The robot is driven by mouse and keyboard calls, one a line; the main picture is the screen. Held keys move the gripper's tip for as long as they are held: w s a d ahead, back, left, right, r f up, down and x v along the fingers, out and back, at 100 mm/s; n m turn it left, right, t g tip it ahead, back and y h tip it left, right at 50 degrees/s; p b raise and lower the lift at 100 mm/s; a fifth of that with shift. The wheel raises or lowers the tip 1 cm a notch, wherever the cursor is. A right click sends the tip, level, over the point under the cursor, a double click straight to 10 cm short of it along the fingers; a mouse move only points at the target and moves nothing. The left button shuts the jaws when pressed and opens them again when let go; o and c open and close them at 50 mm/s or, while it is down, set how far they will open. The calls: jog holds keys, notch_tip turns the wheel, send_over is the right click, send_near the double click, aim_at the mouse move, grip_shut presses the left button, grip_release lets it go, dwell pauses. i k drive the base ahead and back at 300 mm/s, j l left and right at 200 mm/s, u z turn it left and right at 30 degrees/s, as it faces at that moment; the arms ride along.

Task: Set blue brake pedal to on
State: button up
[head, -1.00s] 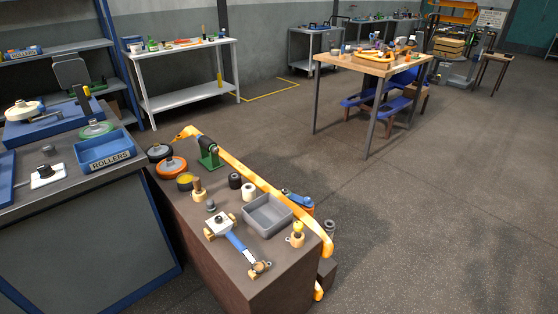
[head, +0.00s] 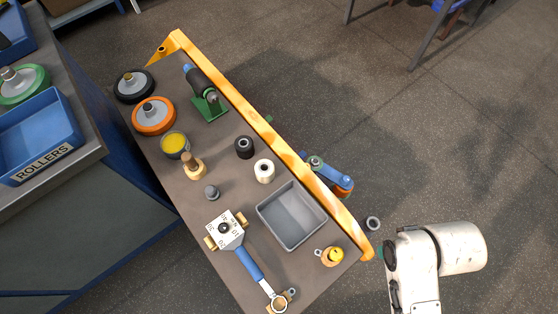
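A blue pedal-like part (head: 332,177) shows just beyond the orange rail, low beside the long side of the brown bench. It has a grey round fitting at its left end and some orange near its right end. The rail hides part of it, and I cannot tell whether it is on or off. White links of my arm (head: 458,247) show at the lower right, to the right of the bench and apart from the pedal. My gripper's fingers are not in view.
The orange rail (head: 262,126) runs along the bench edge, between the bench top and the pedal. The bench holds a grey tray (head: 291,215), a blue-handled tool (head: 249,264), wheels and rollers. Floor beyond the rail is mostly open. A grey ring (head: 373,223) shows near the rail.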

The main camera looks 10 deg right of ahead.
aim_at(302, 155)
jog(key=i+l, duration=0.15)
jog(key=l, duration=0.35)
jog(key=i+l+u, duration=0.1)
jog(key=l, duration=0.45)
jog(key=i+l+u, duration=0.1)
jog(key=l, duration=0.4)
jog(key=i+l, duration=0.15)
jog(key=l, duration=0.4)
jog(key=i+l+u, duration=0.1)
jog(key=l, duration=0.45)
jog(key=i+l+u, duration=0.1)
jog(key=i+l, duration=0.2)
jog(key=i, duration=0.2)
jog(key=i+l, duration=0.3)
jog(key=i, duration=0.2)
jog(key=i+u, duration=0.1)
jog(key=i, duration=0.25)
